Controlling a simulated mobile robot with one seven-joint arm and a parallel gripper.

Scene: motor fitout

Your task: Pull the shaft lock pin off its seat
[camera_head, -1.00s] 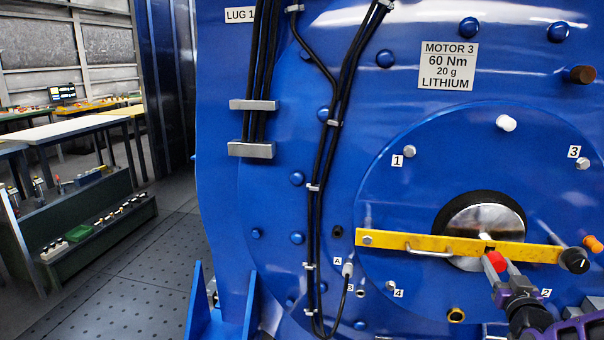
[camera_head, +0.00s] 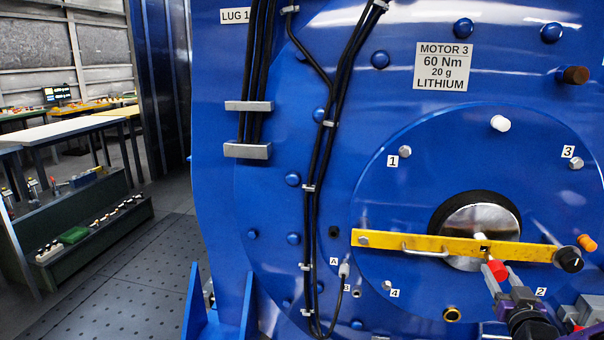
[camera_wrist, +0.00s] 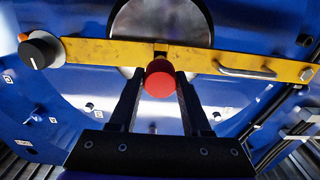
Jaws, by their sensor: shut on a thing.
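The shaft lock pin has a red round head (camera_head: 497,270), and a short pale length of it shows between the head and the yellow bar. My gripper (camera_wrist: 160,82) is shut on the red head (camera_wrist: 160,80), one dark finger on each side. The yellow bar (camera_head: 440,244) crosses the shiny shaft end (camera_head: 482,220) on the blue motor face. The dark square seat opening (camera_head: 484,249) shows in the bar, just above the pin's inner end. I cannot tell whether the tip is fully clear of it.
A black knob (camera_head: 569,259) sits at the bar's right end, with an orange plug (camera_head: 587,242) above it. A metal handle (camera_head: 425,252) is on the bar's left half. Black cables (camera_head: 313,200) run down the motor's left. Open floor (camera_head: 130,270) lies at far left.

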